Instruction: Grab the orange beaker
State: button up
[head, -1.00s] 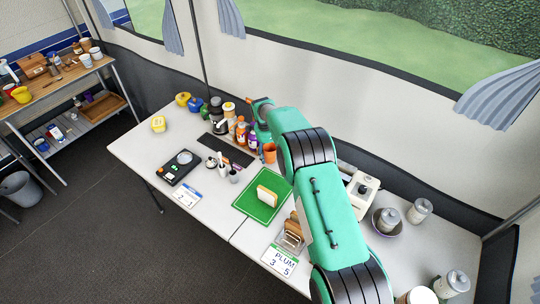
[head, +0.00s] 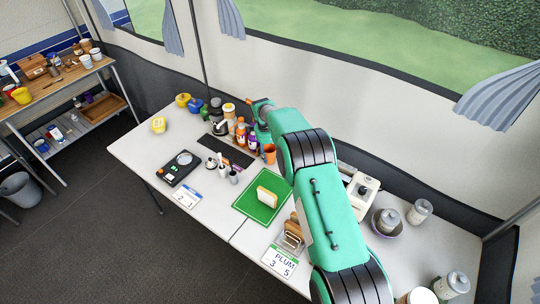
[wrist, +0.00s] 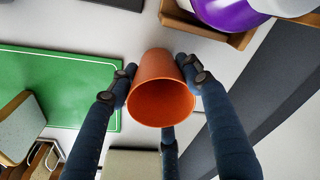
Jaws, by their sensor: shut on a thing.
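The orange beaker (wrist: 160,90) is in the middle of the wrist view, its open mouth facing the camera. My gripper (wrist: 162,85) is shut on it, with dark fingers touching its left and right sides and another finger below. In the head view the orange beaker (head: 269,153) stands out beside my green arm, to the right of the bottles. My gripper is mostly hidden there behind the arm. Whether the beaker's base touches the table cannot be told.
A green board (head: 250,207) with a bread slice lies in front. Orange and purple bottles (head: 252,143) stand close to the left of the beaker. A toast rack (head: 291,237) and a PLUM card (head: 280,261) are nearer. A white appliance (head: 362,190) is right of my arm.

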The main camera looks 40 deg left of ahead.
aim_at(270, 149)
jog(key=shift+r, duration=0.1)
jog(key=shift+r, duration=1.5)
jog(key=shift+s+d+r, duration=0.15)
jog(key=shift+r, duration=0.05)
jog(key=s+d+r+p, duration=0.1)
jog(key=s+d, duration=1)
jog(key=shift+r, duration=0.2)
jog(key=shift+w+p, duration=0.1)
jog(key=shift+p, duration=0.2)
